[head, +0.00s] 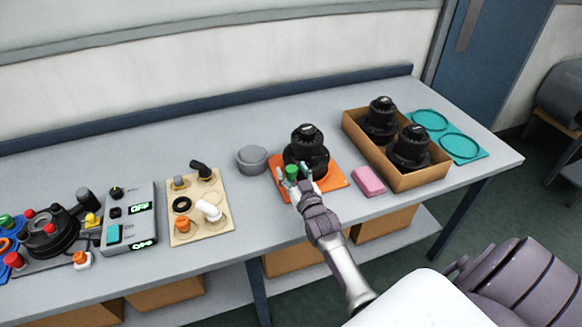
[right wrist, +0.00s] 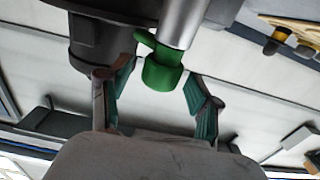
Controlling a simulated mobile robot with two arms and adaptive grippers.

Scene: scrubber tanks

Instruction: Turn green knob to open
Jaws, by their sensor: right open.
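The green knob (head: 291,171) sits low on the front of a black scrubber tank (head: 307,146), which stands upright on an orange mat (head: 334,177). In the right wrist view the green knob (right wrist: 162,74) hangs at the end of a silver cylinder, with a small green tab at its left. My right gripper (head: 298,186) is at the knob. Its two teal-padded fingers (right wrist: 160,92) are spread on either side of the knob, with gaps visible on both sides. The fingers partly hide the knob in the head view. My left gripper is not in view.
Right of the mat lie a pink sponge (head: 368,181) and a cardboard box (head: 402,177) holding two black tanks. A grey round container (head: 252,158) stands left. Farther left are a beige fittings board (head: 186,226) and a grey control box (head: 145,205). Teal ringed mats (head: 484,152) lie far right.

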